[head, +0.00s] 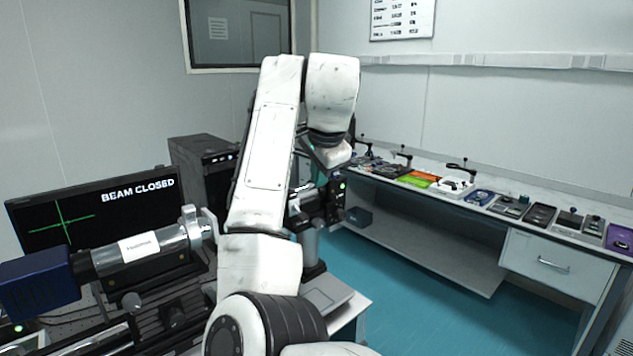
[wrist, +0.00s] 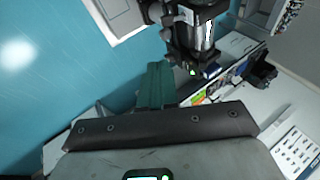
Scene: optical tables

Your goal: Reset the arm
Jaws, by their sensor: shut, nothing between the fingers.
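My arm rises through the middle of the head view, bends at the top and comes down with its end beyond the upper link. My gripper (wrist: 155,72) shows in the wrist view as teal fingers shut together, with nothing between them. In the head view the gripper is mostly hidden behind my arm. In the wrist view the fingers show against the blue floor (wrist: 60,75) and dark optical equipment (wrist: 190,45).
At left in the head view stand a monitor (head: 95,208) reading "BEAM CLOSED" and a metal cylinder with a blue end (head: 38,283). A black computer case (head: 203,160) stands behind. A long bench (head: 590,247) at right bears several trays and tools. Open floor (head: 400,300) lies between.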

